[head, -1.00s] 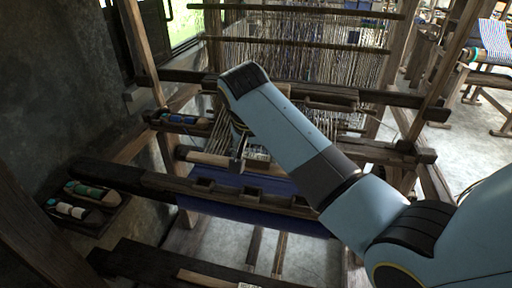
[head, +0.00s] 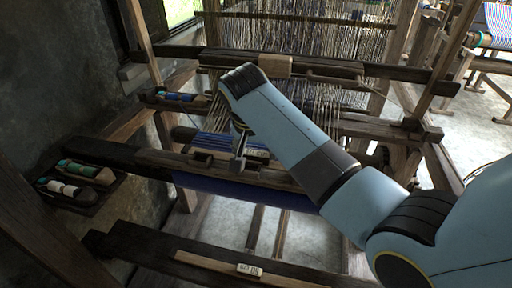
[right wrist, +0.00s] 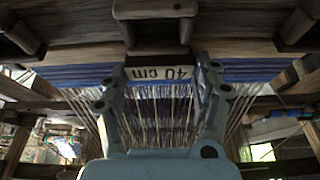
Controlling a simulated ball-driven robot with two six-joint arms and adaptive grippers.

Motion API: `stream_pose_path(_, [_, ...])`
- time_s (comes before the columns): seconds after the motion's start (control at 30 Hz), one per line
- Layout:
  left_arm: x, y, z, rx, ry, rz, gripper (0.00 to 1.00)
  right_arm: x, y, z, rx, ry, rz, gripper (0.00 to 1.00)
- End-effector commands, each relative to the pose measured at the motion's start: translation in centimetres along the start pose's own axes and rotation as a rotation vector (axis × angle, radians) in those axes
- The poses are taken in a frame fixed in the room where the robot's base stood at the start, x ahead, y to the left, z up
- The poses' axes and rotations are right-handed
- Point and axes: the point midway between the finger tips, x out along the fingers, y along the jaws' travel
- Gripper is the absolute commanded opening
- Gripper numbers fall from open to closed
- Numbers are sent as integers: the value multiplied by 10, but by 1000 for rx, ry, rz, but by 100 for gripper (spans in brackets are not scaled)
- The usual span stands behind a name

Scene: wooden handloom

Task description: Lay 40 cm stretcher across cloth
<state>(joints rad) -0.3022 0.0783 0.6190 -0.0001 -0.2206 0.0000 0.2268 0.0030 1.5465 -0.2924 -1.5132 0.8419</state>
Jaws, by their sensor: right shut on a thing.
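My right gripper (head: 241,145) reaches down over the front of the loom, its arm coming in from the right. In the right wrist view it (right wrist: 160,88) is shut on the stretcher, whose white label (right wrist: 160,73) reads "40 cm". Most of the stretcher is hidden by the gripper and loom parts. The blue cloth (head: 213,143) shows behind the slotted front beam, and more of it (head: 235,191) hangs below that beam. Blue cloth (right wrist: 75,74) also shows on both sides of the gripper in the wrist view. I cannot tell whether the stretcher touches the cloth. My left gripper is not in view.
Another labelled light wooden strip (head: 210,264) lies on the nearest dark beam (head: 150,250). Shuttles lie in a tray (head: 78,202) at the left and on a ledge (head: 150,97). Warp threads and the loom frame fill the back.

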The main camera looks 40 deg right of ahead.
Motion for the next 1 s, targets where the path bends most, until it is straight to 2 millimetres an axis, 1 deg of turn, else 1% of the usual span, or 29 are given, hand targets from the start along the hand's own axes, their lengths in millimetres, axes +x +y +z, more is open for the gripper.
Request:
stream_pose_path(0.27, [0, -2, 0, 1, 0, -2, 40, 3, 0, 1, 0, 1, -1, 27])
stream_pose_path(0.3, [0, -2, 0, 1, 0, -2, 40, 4, 0, 1, 1, 1, -1, 66])
stream_pose_path(0.5, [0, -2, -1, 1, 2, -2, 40, 4, 0, 1, 0, 1, -1, 92])
stream_pose_path(0.73, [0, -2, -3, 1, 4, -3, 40, 4, 0, 2, 0, 0, 0, 92])
stream_pose_path(0.83, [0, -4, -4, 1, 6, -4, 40, 1, 0, 2, 0, 0, 0, 92])
stream_pose_path(0.93, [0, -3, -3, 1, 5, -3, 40, -11, -1, 2, 0, 1, -3, 92])
stream_pose_path(1.0, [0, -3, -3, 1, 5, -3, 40, -24, -1, 2, 2, 1, -4, 92])
